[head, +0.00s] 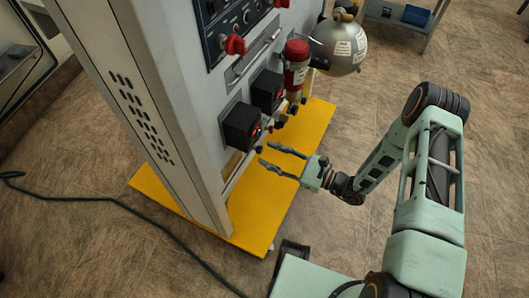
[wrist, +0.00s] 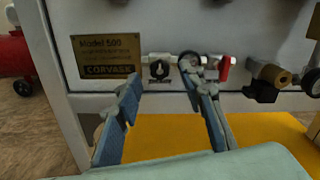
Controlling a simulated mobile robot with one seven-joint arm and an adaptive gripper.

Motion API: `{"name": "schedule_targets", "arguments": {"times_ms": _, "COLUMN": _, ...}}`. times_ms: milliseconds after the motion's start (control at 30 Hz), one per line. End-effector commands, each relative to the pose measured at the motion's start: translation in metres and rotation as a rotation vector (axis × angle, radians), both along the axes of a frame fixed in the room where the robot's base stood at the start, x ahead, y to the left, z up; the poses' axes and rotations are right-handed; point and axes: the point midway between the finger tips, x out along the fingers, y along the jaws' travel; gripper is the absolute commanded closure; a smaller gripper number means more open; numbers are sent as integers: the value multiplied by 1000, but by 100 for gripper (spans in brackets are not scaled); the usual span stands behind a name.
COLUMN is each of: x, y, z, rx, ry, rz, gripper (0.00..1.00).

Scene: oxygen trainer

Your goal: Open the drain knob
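My gripper (head: 265,154) is open and empty, its fingers pointing at the lower front of the grey cabinet (head: 160,90). In the wrist view, my gripper (wrist: 158,84) has its two blue fingers spread apart. A small black knob on a pale fitting (wrist: 159,69) lies between and beyond the fingertips, and may be the drain knob. No drain label is readable. I cannot tell how far the fingertips are from it. A round black-rimmed part (wrist: 190,61) is partly behind the right finger. A red-handled valve (wrist: 224,67) sits to its right.
A brass-and-black fitting (wrist: 270,80) sticks out farther right. Two black boxes (head: 242,126) and a red-topped filter (head: 296,65) project above my gripper. A grey tank (head: 338,45) stands behind. The yellow base plate (head: 262,210) extends below. A dark cable (head: 120,202) crosses the floor.

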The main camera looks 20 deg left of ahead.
Motion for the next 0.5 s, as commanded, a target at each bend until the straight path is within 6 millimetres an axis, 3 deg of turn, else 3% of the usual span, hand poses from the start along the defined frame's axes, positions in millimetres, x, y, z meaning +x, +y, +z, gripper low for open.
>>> {"name": "schedule_targets", "arguments": {"times_ms": 200, "x": 2, "y": 22, "z": 0, "rx": -2, "ry": -2, "rz": 2, "gripper": 64}}
{"name": "schedule_targets", "arguments": {"times_ms": 500, "x": 3, "y": 25, "z": 0, "rx": -1, "ry": -1, "rz": 0, "gripper": 64}}
